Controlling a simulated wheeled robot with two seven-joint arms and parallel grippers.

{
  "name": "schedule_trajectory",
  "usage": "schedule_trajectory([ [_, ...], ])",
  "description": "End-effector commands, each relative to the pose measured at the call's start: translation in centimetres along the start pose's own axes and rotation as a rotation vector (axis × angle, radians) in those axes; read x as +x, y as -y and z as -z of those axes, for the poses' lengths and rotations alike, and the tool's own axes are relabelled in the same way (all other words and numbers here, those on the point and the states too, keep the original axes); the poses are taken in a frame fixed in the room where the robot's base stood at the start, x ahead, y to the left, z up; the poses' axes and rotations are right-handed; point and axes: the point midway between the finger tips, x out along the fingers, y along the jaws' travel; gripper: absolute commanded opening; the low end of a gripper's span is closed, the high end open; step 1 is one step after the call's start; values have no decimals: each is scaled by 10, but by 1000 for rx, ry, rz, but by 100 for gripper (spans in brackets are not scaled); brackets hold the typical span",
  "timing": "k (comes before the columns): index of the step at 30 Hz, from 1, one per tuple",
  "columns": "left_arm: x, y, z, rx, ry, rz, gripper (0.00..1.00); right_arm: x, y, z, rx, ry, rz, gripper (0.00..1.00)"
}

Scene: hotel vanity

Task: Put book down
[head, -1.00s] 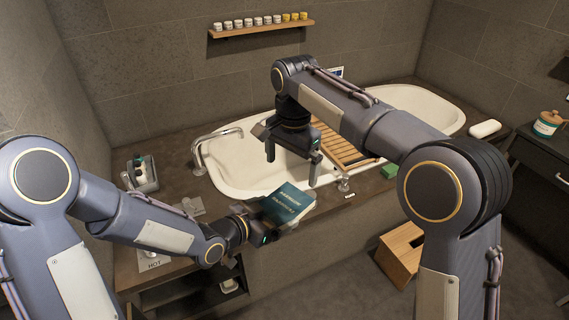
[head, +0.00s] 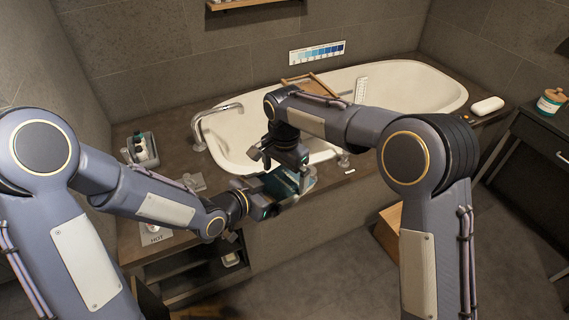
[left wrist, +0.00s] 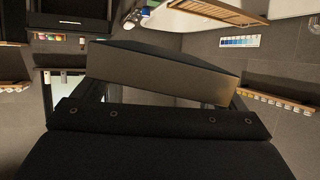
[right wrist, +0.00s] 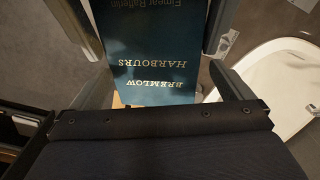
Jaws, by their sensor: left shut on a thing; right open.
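The book (head: 283,184) is a dark teal volume held in front of the bathtub's near left rim. My left gripper (head: 266,207) is shut on it. In the left wrist view the book (left wrist: 160,74) shows edge-on as a thick slab across the jaws. My right gripper (head: 290,160) is open at the book, partly covering it in the head view. In the right wrist view the cover (right wrist: 152,60) reads "Bremlow Harbours", and the right fingers stand on either side of the book. I cannot tell whether they touch it.
The white bathtub (head: 420,85) has a tap (head: 215,110) at its left end and a wooden caddy (head: 308,82) across it. A grey bottle holder (head: 140,150) stands on the counter at left. A wooden stool (head: 388,235) stands below the tub's front.

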Motion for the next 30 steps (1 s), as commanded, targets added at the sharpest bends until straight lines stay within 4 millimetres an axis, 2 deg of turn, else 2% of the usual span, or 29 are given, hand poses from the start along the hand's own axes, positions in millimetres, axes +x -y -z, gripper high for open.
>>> schedule_trajectory([
  [1, 0, 1, 6, 2, -18, 2, 66, 6, -2, 1, 1, 1, -8, 100],
  [9, 0, 1, 8, 2, -22, 4, 66, 8, -2, 1, 0, 2, -11, 100],
  [13, 0, 1, 8, 2, -23, 4, 66, 8, -2, 0, 0, 2, -11, 81],
  [14, 1, 1, 8, 2, -23, 3, 53, 8, -2, 0, 0, 2, -11, 77],
  [15, 1, 1, 8, 2, -22, 3, 9, 8, -2, 0, 0, 3, -10, 72],
  [16, 1, 1, 8, 2, -21, 2, 0, 8, -2, 0, 0, 2, -10, 68],
  [30, 0, 1, 4, 1, -10, 2, 0, 5, -1, 0, 0, 1, -5, 7],
])
